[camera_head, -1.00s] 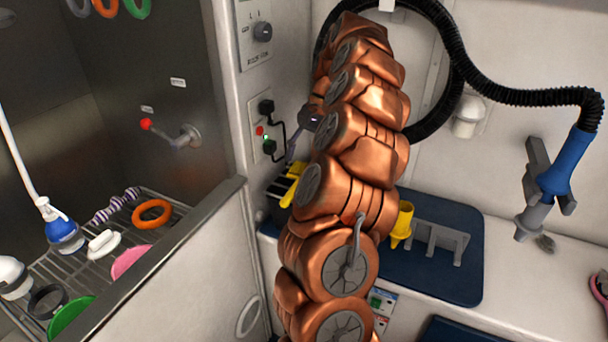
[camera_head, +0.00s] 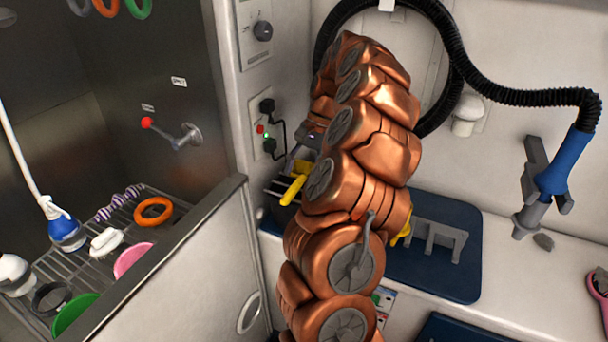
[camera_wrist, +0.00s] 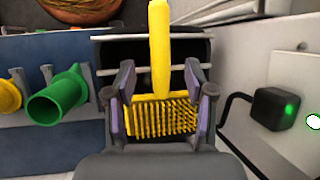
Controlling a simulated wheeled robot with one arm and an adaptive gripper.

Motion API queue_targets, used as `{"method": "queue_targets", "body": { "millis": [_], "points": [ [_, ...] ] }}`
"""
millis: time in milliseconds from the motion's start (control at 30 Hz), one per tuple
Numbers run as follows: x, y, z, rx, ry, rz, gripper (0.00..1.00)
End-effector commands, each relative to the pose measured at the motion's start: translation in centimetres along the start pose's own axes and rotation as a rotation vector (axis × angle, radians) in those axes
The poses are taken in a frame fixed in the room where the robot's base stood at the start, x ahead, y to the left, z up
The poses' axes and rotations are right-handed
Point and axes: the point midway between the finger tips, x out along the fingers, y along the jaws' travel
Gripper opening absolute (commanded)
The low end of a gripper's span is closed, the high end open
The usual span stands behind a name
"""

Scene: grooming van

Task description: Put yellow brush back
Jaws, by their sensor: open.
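The yellow brush shows in the wrist view (camera_wrist: 160,45), its handle pointing up and its bristled head lying between my fingers. In the head view its yellow handle (camera_head: 292,190) sticks out at the left of my arm. My gripper (camera_wrist: 160,82) is open, with one finger on each side of the brush; I cannot tell whether they touch it. The brush is at a dark rack with pale bars (camera_wrist: 110,55), also in the head view (camera_head: 275,188). My arm hides most of the gripper in the head view.
A blue mat (camera_head: 455,285) with a grey holder (camera_head: 432,238) lies right of my arm. A black plug (camera_wrist: 275,108) and cord are close at right. A partition wall (camera_head: 205,250) is at left.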

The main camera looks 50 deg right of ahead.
Motion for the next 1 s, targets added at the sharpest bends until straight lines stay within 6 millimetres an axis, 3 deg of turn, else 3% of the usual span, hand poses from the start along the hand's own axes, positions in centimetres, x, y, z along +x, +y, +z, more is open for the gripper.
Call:
{"method": "queue_targets", "body": {
  "millis": [300, 600, 1000],
  "points": [
    [2.9, 0.0, 0.0, -0.001, 0.001, 0.0, 0.54],
    [3.2, 0.0, -0.1, 0.0, 0.002, -0.001, 0.53],
    [3.2, 0.0, -0.1, 0.0, 0.002, -0.001, 0.11]
  ]
}}
